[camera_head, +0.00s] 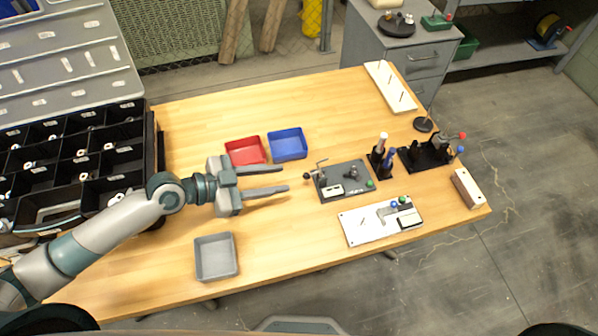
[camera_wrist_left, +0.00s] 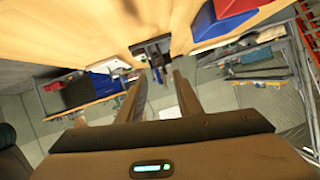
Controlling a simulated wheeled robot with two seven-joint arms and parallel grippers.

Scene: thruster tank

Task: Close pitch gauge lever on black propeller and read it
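A dark grey plate fixture (camera_head: 345,191) lies right of centre on the table in the head view. It carries a small metal lever post with a black knob (camera_head: 307,176) at its left, a white readout box (camera_head: 332,190), a green button (camera_head: 369,183) and a small dark part (camera_head: 351,172) that may be the propeller. The readout is too small to read. My left gripper (camera_head: 284,178) is open and empty, its fingertips just left of the black knob, apart from it. Its open fingers also show in the left wrist view (camera_wrist_left: 154,82). My right gripper is not in view.
Red (camera_head: 245,151) and blue (camera_head: 287,144) trays lie behind my left gripper; a grey tray (camera_head: 216,257) lies in front. A white plate fixture (camera_head: 365,228) is at the front right. Black holders (camera_head: 425,153) stand further right. A black compartment bin (camera_head: 75,150) is at left.

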